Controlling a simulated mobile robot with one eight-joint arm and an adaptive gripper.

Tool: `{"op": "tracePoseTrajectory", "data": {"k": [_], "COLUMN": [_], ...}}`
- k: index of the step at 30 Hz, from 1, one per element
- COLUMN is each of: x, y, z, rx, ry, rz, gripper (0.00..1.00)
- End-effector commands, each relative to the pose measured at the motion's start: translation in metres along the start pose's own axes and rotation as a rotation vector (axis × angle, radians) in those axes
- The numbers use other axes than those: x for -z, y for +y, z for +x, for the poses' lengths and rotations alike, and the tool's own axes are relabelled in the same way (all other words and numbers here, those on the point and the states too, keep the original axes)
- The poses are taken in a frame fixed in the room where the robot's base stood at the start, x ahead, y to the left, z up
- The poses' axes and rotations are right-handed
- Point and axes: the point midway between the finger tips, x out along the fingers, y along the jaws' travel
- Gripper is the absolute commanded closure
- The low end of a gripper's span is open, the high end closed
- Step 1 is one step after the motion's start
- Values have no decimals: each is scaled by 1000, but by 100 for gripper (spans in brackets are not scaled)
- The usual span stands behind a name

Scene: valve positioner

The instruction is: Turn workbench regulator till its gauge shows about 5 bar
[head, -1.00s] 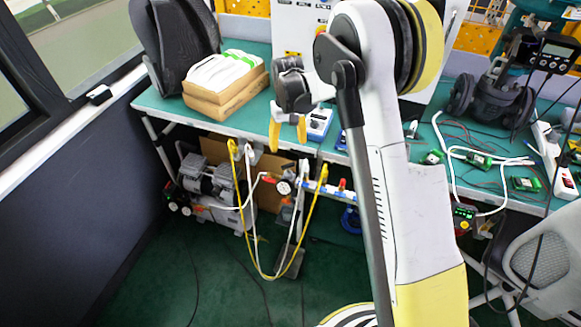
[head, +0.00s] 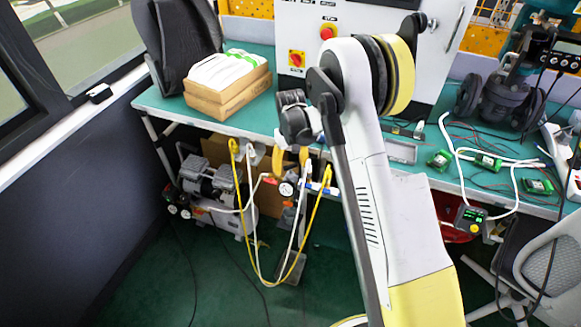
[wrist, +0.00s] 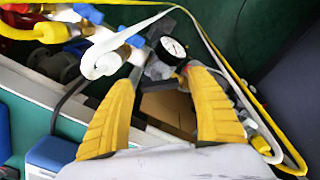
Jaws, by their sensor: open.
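The gauge (head: 286,189) is a small white dial at the workbench's front edge, just below my gripper (head: 291,158) in the head view. In the wrist view the gauge (wrist: 173,47) lies just beyond the gap between my yellow fingers (wrist: 160,80). It has a dark needle, but I cannot read the value. A grey and black fitting beside the dial, probably part of the regulator (wrist: 158,68), shows between the fingertips; its knob is not clear. My gripper is open, with nothing seen held between its fingers. I cannot tell whether it touches the fitting.
Yellow and white hoses (head: 259,265) hang in loops from the bench front, close to my gripper. A compressor (head: 210,183) stands below the bench. Cardboard boxes (head: 228,103) lie on the bench at left. A chair (head: 545,265) stands at right.

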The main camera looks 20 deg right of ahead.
Motion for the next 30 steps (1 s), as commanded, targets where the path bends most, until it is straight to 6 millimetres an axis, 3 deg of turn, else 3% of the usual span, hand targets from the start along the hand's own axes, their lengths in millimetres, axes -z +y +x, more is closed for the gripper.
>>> {"op": "tracePoseTrajectory", "data": {"k": [2,6,8,20,30], "x": [0,0,0,0,0], "y": [0,0,0,0,0], "z": [0,0,0,0,0], "rx": [0,0,0,0,0], "ry": [0,0,0,0,0], "rz": [0,0,0,67,318], "gripper": [33,75,89,89,89]}}
